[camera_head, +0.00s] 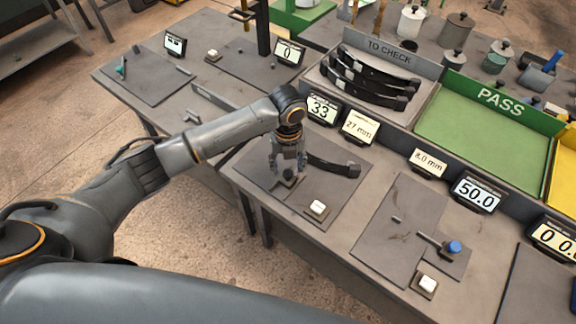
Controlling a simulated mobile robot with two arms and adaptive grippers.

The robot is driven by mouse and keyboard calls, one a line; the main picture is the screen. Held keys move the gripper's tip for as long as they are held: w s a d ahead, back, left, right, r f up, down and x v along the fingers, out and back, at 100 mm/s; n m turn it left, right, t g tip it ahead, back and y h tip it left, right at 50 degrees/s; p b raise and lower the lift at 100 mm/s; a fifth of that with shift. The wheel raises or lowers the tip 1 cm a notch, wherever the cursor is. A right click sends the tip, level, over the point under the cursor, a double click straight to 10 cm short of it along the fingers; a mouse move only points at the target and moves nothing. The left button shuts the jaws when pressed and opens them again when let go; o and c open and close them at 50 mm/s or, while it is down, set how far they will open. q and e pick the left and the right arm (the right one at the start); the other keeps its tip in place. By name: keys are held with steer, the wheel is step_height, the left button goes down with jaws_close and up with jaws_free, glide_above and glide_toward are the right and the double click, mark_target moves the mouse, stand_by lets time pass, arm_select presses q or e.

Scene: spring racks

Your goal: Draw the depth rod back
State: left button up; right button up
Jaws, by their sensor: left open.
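My left gripper (287,165) reaches down over a dark mat on the bench, its fingers open just above a small dark fixture (284,185). A dark curved spring leaf (333,166) lies on the same mat, and the gripper partly hides its left end. I cannot tell for sure which part is the depth rod. A short rod with a blue knob (454,247) sits on another mat to the right, apart from the gripper. My right gripper is not in view.
A button box (317,208) stands near the gripper; another (427,284) is at lower right. A TO CHECK rack (327,98) holds several spring leaves. The green PASS tray (475,135) is at right.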

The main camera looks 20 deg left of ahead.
arm_select(q)
steer(key=shift+f, duration=1.15)
jaws_close()
